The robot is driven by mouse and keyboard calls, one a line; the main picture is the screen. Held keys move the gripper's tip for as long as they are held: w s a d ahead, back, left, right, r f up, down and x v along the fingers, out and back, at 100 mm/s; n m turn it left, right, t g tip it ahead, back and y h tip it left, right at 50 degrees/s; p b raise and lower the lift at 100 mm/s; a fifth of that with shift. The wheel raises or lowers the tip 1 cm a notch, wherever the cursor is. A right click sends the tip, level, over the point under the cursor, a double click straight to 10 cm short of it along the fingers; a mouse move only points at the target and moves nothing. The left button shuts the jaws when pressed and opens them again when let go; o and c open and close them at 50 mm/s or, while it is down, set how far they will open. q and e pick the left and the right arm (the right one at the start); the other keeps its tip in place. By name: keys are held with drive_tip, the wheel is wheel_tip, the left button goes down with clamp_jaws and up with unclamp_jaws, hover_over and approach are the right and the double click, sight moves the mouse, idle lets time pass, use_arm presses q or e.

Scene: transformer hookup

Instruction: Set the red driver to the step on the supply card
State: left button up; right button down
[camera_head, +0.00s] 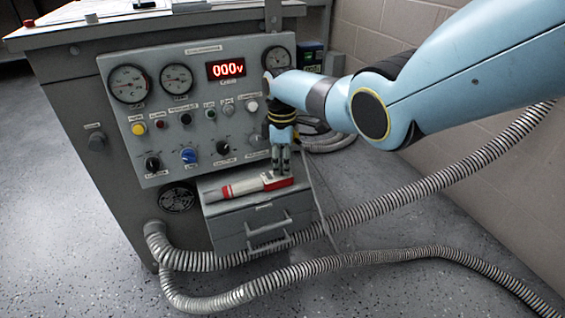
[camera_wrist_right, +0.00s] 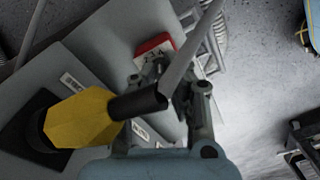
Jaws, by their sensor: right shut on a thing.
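The red driver (camera_head: 248,186), a white-and-grey body with red parts, lies on top of the small grey drawer unit below the panel. My right gripper (camera_head: 283,173) points down at its right end and is shut on it there. In the right wrist view a red end of the driver (camera_wrist_right: 155,43) shows just beyond the fingers (camera_wrist_right: 172,85), which hide part of it. Any step marking on the driver is too small to read. I cannot make out a supply card for certain. My left gripper is not in view.
The grey panel (camera_head: 142,115) carries gauges, buttons, knobs and a display (camera_head: 226,70) reading 000V. A drawer handle (camera_head: 267,232) juts out below the driver. Ribbed hoses (camera_head: 400,202) cross the floor. In the right wrist view a yellow piece (camera_wrist_right: 85,118) and a black-ended grey lead (camera_wrist_right: 137,105) are close.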

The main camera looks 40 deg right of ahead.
drive_tip(key=c, duration=1.4)
unclamp_jaws()
drive_tip(key=shift+c, duration=0.2)
